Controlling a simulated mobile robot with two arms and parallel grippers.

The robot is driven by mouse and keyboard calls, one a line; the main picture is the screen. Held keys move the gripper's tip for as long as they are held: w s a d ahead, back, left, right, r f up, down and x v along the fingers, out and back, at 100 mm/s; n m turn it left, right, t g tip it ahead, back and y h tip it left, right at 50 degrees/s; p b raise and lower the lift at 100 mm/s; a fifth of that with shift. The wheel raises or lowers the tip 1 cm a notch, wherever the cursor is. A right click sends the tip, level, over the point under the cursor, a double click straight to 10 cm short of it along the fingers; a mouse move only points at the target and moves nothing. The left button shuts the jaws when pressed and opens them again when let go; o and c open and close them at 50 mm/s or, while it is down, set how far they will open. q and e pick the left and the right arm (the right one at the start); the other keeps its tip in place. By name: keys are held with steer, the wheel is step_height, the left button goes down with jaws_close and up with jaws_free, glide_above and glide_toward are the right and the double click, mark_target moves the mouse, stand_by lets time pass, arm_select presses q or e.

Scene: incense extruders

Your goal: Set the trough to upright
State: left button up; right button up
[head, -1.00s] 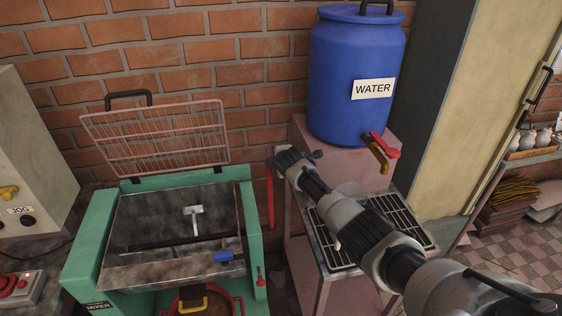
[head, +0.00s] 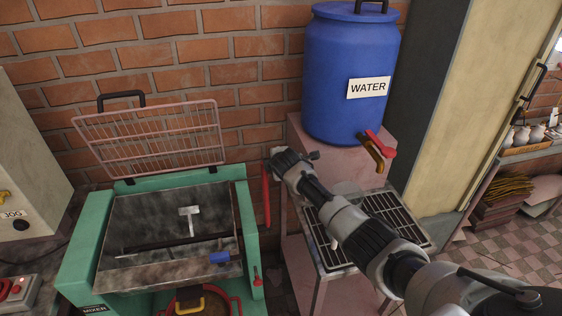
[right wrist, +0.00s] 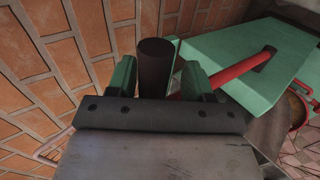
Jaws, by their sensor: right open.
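The trough (head: 118,225) is a grey metal basin in the green mixer (head: 80,245) at the left of the head view. It looks tipped towards the front, with a dark mixing bar inside. A red lever (head: 266,195) stands at the mixer's right side. It also shows in the right wrist view (right wrist: 232,76), joined to the green body. My right gripper (head: 282,155) is at the top of this lever. In the right wrist view my right gripper (right wrist: 158,80) is open, with a dark cylindrical grip (right wrist: 156,62) between its fingers. My left gripper is out of view.
The wire guard (head: 150,140) is raised behind the trough against the brick wall. A blue water barrel (head: 350,75) with a red-handled tap (head: 380,145) stands on a pink stand, above a drain grate (head: 395,215). A pan (head: 210,303) sits low in front of the mixer.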

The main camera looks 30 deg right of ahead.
steer(key=v, duration=0.9)
steer(key=shift+s+d+r, duration=0.1)
steer(key=shift+r, duration=0.05)
